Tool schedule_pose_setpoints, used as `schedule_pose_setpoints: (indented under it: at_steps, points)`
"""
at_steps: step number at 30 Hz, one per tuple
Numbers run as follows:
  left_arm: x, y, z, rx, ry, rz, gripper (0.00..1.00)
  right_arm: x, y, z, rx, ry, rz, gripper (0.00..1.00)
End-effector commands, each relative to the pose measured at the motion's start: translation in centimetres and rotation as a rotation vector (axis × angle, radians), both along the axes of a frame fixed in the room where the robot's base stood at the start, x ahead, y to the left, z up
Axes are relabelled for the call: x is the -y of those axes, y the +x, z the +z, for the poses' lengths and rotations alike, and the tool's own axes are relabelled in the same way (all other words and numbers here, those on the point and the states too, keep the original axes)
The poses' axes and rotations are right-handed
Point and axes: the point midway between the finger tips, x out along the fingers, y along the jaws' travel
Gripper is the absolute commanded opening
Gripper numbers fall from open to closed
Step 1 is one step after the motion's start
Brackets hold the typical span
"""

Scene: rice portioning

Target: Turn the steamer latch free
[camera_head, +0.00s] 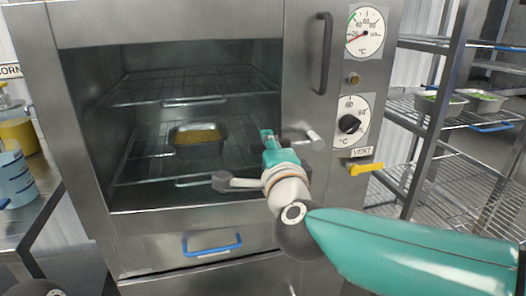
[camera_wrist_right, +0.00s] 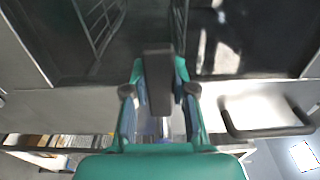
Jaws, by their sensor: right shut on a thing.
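The steamer (camera_head: 165,220) is a steel cabinet with a dark, racked chamber. My right gripper (camera_head: 268,137) is in front of the chamber's right edge, beside a short metal latch piece (camera_head: 302,137). In the right wrist view, my right gripper (camera_wrist_right: 158,90) has its teal fingers shut on a dark latch handle (camera_wrist_right: 158,72). The latch's mount is partly hidden by the gripper, so I cannot tell its exact turn. My left gripper is not in view.
A pan of yellow grain (camera_head: 198,135) sits on a rack inside. A vertical door handle (camera_head: 323,54) is above right, with dials (camera_head: 351,122) and a yellow vent lever (camera_head: 366,169) nearby. A blue drawer handle (camera_head: 212,246) is below. Wire shelves (camera_head: 455,167) stand right.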

Motion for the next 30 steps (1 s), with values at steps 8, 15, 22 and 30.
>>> schedule_pose_setpoints:
  at_steps: [8,15,22,30]
  points:
    - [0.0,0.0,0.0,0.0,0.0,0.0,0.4,0.0,0.0,-0.2,-0.007,0.012,-0.002,0.0]
    - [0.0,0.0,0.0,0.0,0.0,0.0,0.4,0.0,0.0,-0.1,-0.005,0.01,-0.002,0.52]
    - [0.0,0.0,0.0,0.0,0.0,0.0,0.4,-0.1,0.0,0.0,-0.002,0.007,0.0,0.52]
    - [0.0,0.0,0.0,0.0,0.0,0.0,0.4,0.0,-1.5,0.1,0.0,0.007,0.002,0.52]
